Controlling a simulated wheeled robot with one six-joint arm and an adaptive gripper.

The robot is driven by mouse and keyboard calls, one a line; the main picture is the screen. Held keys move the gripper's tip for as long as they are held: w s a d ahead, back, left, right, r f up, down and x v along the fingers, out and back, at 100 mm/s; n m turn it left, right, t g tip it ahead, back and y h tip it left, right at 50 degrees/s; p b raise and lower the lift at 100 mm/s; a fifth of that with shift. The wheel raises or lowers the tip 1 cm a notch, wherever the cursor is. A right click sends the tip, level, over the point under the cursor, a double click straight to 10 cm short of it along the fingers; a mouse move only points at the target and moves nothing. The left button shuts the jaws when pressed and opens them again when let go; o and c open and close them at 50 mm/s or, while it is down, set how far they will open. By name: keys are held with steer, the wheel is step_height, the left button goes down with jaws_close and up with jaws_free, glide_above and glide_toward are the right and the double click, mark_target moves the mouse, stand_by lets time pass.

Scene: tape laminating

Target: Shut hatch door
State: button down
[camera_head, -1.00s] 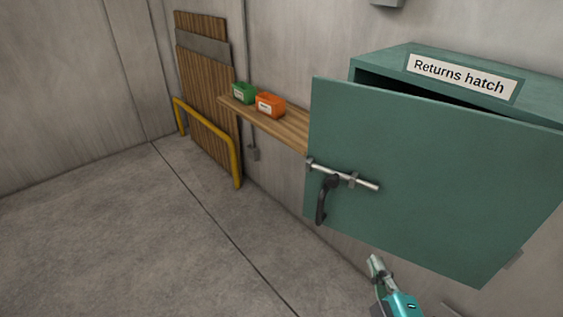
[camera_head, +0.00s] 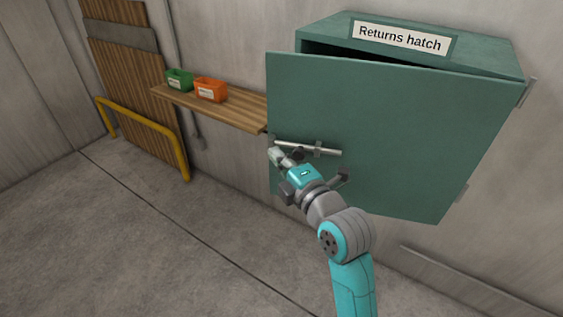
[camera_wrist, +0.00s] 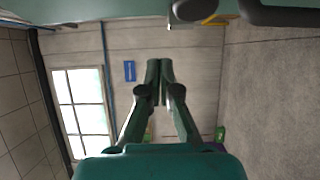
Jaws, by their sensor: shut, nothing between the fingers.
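The green hatch door (camera_head: 400,120) stands ajar on the box labelled Returns hatch (camera_head: 331,27), with a dark gap along its top edge. A silver bolt bar (camera_head: 327,151) runs across the door's left part. My gripper (camera_head: 272,155) is at the door's left side, by the bolt's left end; its fingers are shut and empty. I cannot tell if it touches the door. My arm hides most of the dark handle. In the wrist view my closed fingertips (camera_wrist: 160,63) point away, and a green panel edge (camera_wrist: 80,10) with a dark handle (camera_wrist: 285,12) crosses the top.
A wooden shelf (camera_head: 235,110) left of the hatch carries a green bin (camera_head: 179,80) and an orange bin (camera_head: 210,90). A yellow rail (camera_head: 150,125) stands before wooden boards (camera_head: 125,65). The floor at lower left is clear.

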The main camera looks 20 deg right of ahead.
mark_target(274, 136)
steer(key=w, duration=0.4)
steer(key=w+d, duration=0.1)
steer(key=w, duration=0.1)
steer(key=shift+w, duration=0.25)
steer(key=shift+w+d, duration=0.4)
steer(key=shift+w, duration=0.15)
steer(key=w+d+m+h, duration=0.2)
steer(key=w+d+h, duration=0.2)
steer(key=w+d, duration=0.3)
steer(key=shift+w+m, duration=0.3)
steer(key=shift+w, duration=0.5)
steer(key=shift+a, duration=0.1)
